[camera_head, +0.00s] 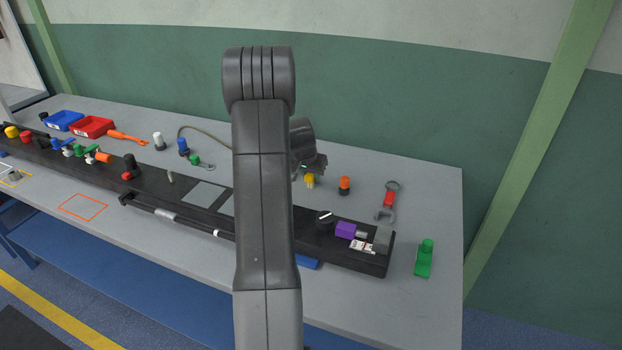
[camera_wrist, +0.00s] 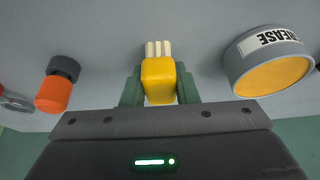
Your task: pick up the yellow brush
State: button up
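The yellow brush (camera_head: 309,178) stands upright on the grey bench, in front of my gripper (camera_head: 315,166) in the head view. In the wrist view the brush (camera_wrist: 158,80) has a yellow block body with pale bristles at the top of the picture. The two dark green fingers of my gripper (camera_wrist: 159,88) lie one on each side of the yellow body. No clear gap shows between fingers and brush, and I cannot tell whether they press on it. My arm hides part of the bench in the head view.
An orange-capped item (camera_wrist: 54,94) stands left of the brush in the wrist view, and a grease tin (camera_wrist: 266,62) close on the right. A red-handled wrench (camera_head: 388,202), a green item (camera_head: 425,258) and a black rail (camera_head: 358,258) with a purple block (camera_head: 346,230) are nearby.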

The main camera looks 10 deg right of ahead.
jog(key=shift+c, duration=0.8)
notch_tip(320, 180, up, 10)
jog(key=shift+r+b, duration=0.1)
jog(key=shift+b, duration=0.4)
jog(key=o, duration=0.5)
jog(key=c, duration=0.4)
